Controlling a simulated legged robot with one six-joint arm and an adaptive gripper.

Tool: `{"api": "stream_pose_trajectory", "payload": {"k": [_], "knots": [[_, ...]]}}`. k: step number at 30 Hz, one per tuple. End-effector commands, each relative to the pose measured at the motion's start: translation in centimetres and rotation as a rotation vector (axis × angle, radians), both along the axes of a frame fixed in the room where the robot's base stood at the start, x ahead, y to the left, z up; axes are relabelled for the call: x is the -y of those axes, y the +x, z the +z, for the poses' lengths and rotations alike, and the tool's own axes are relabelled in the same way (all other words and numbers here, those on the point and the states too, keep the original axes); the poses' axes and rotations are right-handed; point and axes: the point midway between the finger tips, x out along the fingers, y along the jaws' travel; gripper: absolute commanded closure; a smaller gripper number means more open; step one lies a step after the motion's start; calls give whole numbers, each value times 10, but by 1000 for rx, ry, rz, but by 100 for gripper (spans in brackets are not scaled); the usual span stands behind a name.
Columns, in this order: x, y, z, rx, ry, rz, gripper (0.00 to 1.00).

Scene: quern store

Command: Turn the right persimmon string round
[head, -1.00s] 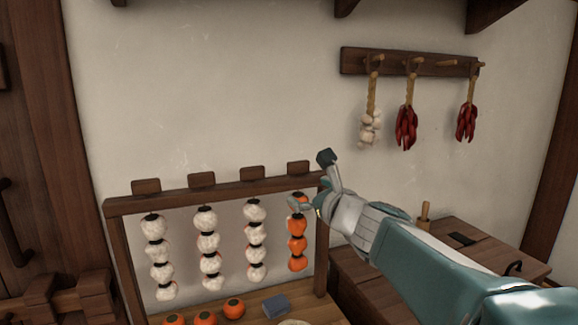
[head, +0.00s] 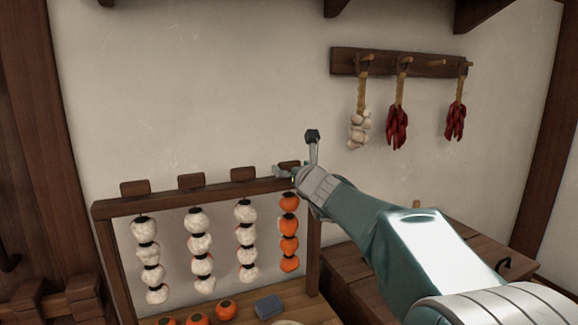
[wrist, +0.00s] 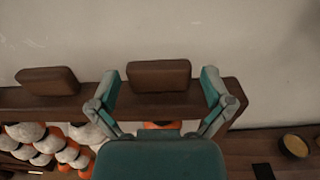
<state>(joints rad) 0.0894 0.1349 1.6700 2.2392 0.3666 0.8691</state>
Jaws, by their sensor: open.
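The right persimmon string (head: 289,243) hangs from the rack (head: 155,206) and shows its bare orange side. The other three strings (head: 245,240) show mostly white faces. A wooden block (wrist: 159,72) sits on the rack's top bar above the right string. My gripper (wrist: 161,88) is open, with one finger on each side of this block; I cannot tell whether they touch it. In the head view, my gripper (head: 287,171) is at the right end of the bar and partly hides the block. A bit of orange (wrist: 165,125) shows below the bar in the wrist view.
Loose persimmons (head: 226,310) and a blue block (head: 269,306) lie on the bench below. A peg rail (head: 430,68) with garlic and chillies hangs on the wall at the upper right. A wooden chest (head: 345,265) stands right of the rack.

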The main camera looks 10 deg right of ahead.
Motion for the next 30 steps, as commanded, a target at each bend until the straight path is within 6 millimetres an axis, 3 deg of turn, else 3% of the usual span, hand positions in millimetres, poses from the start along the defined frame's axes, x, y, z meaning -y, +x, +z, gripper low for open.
{"api": "stream_pose_trajectory", "payload": {"k": [4,13,17,18,30], "knots": [[-3,11,0,1,0,1,0],[-3,13,0,1,-1,1,0],[-3,13,0,0,-1,1,58],[-3,13,0,1,-1,1,65],[-2,13,0,0,-1,24,65]]}}
